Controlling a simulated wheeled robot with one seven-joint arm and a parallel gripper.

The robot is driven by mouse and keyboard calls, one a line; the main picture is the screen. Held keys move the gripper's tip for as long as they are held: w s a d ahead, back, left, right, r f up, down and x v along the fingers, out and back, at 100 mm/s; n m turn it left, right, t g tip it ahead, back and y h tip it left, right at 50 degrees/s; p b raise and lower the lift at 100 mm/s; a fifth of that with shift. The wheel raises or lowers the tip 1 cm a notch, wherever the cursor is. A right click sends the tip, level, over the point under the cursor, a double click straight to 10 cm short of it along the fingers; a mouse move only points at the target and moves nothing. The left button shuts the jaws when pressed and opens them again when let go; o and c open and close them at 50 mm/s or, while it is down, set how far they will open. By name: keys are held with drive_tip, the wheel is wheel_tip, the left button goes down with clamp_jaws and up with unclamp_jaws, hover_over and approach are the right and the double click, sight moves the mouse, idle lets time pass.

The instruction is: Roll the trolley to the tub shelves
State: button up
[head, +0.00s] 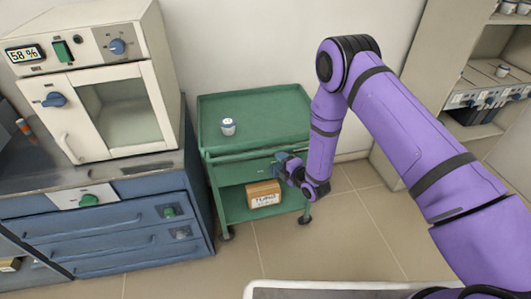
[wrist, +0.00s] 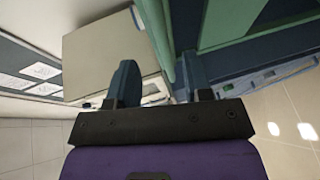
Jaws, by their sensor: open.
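The green trolley (head: 255,104) stands against the wall between the blue cabinet and the shelves. It has a top tray, a drawer below it and a lower shelf; dark casters show beneath. Its green side also shows in the wrist view (wrist: 235,25). My gripper (head: 282,163) is open at the trolley's front, near the drawer, with my forearm hanging over the trolley's right side. In the wrist view my gripper (wrist: 158,85) has its fingers apart beside a green edge; I cannot tell whether they touch it. The tub shelves (head: 413,104) stand at the right, partly hidden by my arm.
A small white tub (head: 228,127) stands on the trolley's tray and a cardboard box (head: 263,194) on its lower shelf. A furnace (head: 92,80) sits on the blue drawer cabinet (head: 110,240) at the left. Tiled floor (head: 345,235) is clear in front of the trolley and shelves.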

sight(267, 152)
drive_tip(key=x, duration=0.9)
clamp_jaws()
